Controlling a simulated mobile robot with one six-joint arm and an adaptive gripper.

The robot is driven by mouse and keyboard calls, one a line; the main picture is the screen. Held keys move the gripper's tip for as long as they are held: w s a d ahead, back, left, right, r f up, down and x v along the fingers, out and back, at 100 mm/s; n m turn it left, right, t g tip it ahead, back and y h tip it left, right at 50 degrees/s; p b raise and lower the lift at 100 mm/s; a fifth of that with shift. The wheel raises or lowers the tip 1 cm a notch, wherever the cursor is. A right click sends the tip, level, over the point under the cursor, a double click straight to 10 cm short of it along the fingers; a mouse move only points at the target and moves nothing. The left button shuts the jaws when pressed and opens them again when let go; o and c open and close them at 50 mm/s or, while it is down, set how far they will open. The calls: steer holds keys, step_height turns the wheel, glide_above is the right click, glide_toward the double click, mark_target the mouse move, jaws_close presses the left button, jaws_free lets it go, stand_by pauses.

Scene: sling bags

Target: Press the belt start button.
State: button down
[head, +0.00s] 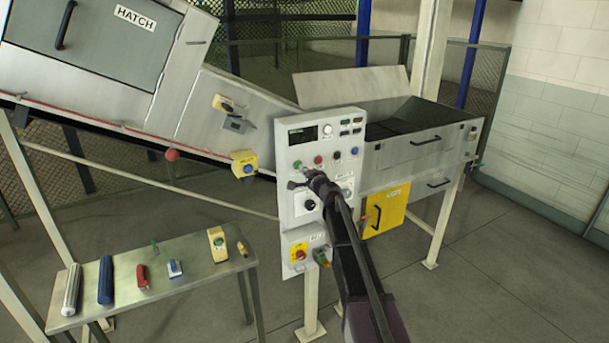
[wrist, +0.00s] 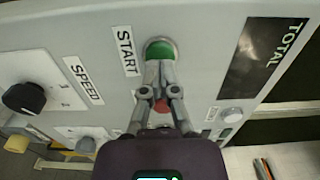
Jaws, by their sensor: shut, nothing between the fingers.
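The green start button (wrist: 160,50) is at the top middle of the wrist view, with a START label (wrist: 126,51) to its left. It also shows in the head view as a green button (head: 297,165) on the white control panel (head: 292,207). My gripper (wrist: 160,68) is shut and empty. Its fingertips overlap the lower edge of the green button in the wrist view; whether they touch it I cannot tell. In the head view my gripper (head: 306,177) is in front of the panel, close to the green button.
A red button (wrist: 160,105) shows between my fingers. A black SPEED knob (wrist: 24,98) is at left and a dark TOTAL display (wrist: 258,62) at right. Lower on the panel is a red emergency-stop button (head: 299,254). A table (head: 195,283) with tools stands at lower left.

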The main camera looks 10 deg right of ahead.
steer(key=shift+w+a, duration=0.1)
steer(key=shift+w, duration=0.25)
steer(key=shift+x, duration=0.8)
steer(key=shift+r, duration=0.15)
steer(key=shift+s, duration=0.1)
steer(key=v, duration=1.4)
steer(key=shift+s, duration=0.15)
